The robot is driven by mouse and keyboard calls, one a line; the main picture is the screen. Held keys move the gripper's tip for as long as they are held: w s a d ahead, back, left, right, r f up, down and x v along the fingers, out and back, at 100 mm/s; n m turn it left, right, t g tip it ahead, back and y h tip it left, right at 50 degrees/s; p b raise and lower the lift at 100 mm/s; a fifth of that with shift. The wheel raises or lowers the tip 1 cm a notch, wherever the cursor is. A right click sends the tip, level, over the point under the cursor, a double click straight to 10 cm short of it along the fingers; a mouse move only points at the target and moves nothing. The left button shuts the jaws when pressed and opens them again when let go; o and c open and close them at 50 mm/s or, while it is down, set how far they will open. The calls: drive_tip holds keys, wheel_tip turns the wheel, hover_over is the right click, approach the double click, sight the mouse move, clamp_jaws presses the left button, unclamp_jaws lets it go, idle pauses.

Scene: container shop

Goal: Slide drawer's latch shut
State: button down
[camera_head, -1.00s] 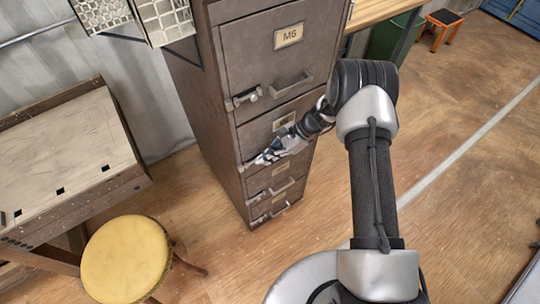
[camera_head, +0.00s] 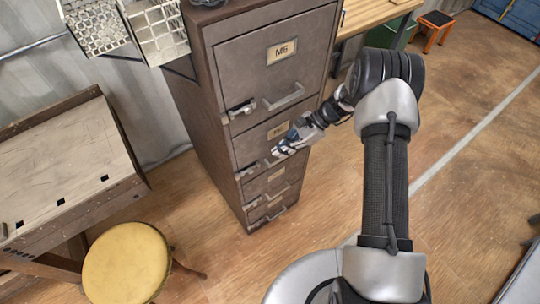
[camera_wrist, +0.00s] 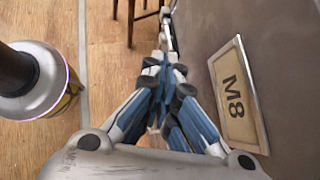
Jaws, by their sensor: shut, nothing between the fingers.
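A grey-brown metal filing cabinet (camera_head: 188,105) stands upright with several stacked drawers. The top drawer (camera_head: 240,65) is labelled M6, with a latch (camera_head: 241,109) at its lower left and a bar handle. My gripper (camera_head: 272,158) is shut and empty, in front of the second drawer (camera_head: 250,142). A latch (camera_head: 246,171) shows at that drawer's lower left, to the left of my fingertips and apart from them. In the wrist view my shut gripper (camera_wrist: 161,60) points along the drawer face beside an M8 label (camera_wrist: 233,92). A small metal piece lies beyond the fingertips; its position is unclear.
A yellow round stool (camera_head: 127,262) and a wooden workbench (camera_head: 60,165) stand left of the cabinet. Wire-mesh baskets (camera_head: 158,30) hang at the upper left. A wooden table (camera_head: 375,14) and an orange stool (camera_head: 436,30) are behind.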

drive_tip(key=shift+v, duration=1.65)
drive_tip(key=shift+f, duration=0.1)
drive_tip(key=s+d+r+n+t+h, duration=0.15)
drive_tip(key=s+r+n, duration=0.25)
drive_tip(key=r, duration=0.8)
drive_tip(key=s+d+r+n+t+h, duration=0.1)
drive_tip(key=s+r+n+h, duration=0.3)
drive_tip(key=r, duration=0.8)
drive_tip(key=s+d+r+n+t+h, duration=0.1)
drive_tip(key=s+r+n, duration=0.1)
drive_tip(key=s, duration=0.4)
drive_tip(key=s+d+r+n+t+h, duration=0.1)
drive_tip(key=s+d+r+n+t, duration=0.1)
drive_tip(key=s, duration=0.5)
drive_tip(key=s+d+r+n+t+h, duration=0.1)
drive_tip(key=s+r+n, duration=0.1)
drive_tip(key=s, duration=0.5)
drive_tip(key=shift+s+d+r+n+t, duration=0.2)
drive_tip(key=shift+d+r+n+t, duration=0.2)
drive_tip(key=shift+r, duration=0.4)
